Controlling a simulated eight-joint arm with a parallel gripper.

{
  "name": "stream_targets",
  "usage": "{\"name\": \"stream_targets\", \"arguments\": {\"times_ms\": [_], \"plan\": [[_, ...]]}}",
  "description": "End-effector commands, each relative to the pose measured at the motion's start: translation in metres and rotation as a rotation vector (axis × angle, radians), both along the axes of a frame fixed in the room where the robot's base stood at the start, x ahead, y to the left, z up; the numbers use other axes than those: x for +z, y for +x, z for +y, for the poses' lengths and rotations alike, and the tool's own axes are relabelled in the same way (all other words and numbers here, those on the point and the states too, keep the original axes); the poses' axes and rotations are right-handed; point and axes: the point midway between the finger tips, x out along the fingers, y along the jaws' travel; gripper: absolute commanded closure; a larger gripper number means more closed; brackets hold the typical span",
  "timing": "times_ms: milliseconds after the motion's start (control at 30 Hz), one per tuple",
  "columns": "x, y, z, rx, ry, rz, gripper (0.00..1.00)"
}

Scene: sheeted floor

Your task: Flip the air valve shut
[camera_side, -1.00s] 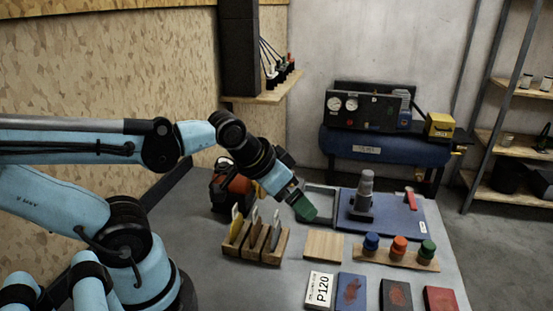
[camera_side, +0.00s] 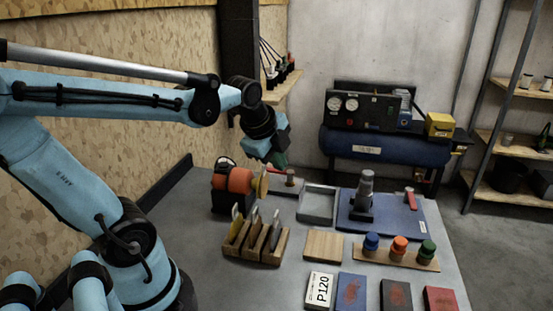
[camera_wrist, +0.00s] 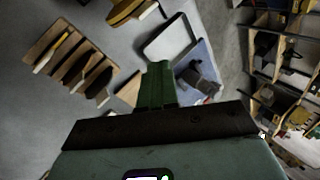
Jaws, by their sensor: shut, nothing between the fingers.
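My gripper (camera_side: 279,160) is up in the air near the back edge of the bench, above and behind an orange grinder. Its green fingers are shut and empty. They also show together in the wrist view (camera_wrist: 157,86), above the bench. An air compressor with a blue tank (camera_side: 385,146) and a black panel with gauges (camera_side: 366,108) stands behind the bench, right of my gripper and apart from it. A small red part shows near the tank's lower right, too small to tell whether it is the air valve. I cannot make out the valve's position.
The orange grinder (camera_side: 234,179), a wooden rack of tools (camera_side: 256,246), a grey tray (camera_side: 318,205) and a blue mat (camera_side: 387,222) occupy the bench. Coloured knobs stand on a wooden strip (camera_side: 397,259). A wall shelf (camera_side: 271,91) is close above my gripper. Metal shelving (camera_side: 495,100) stands right.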

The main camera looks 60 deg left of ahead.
Motion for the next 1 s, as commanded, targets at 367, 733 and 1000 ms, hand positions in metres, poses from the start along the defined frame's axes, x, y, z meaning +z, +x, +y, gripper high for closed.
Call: {"name": "stream_targets", "arguments": {"times_ms": [367,733,1000], "plan": [[0.000,0.007,0.054,-0.459,0.266,0.190,1.00],[-0.004,0.006,0.102,-0.886,0.445,0.366,1.00],[-0.006,0.005,0.116,-1.026,0.490,0.420,1.00]]}}
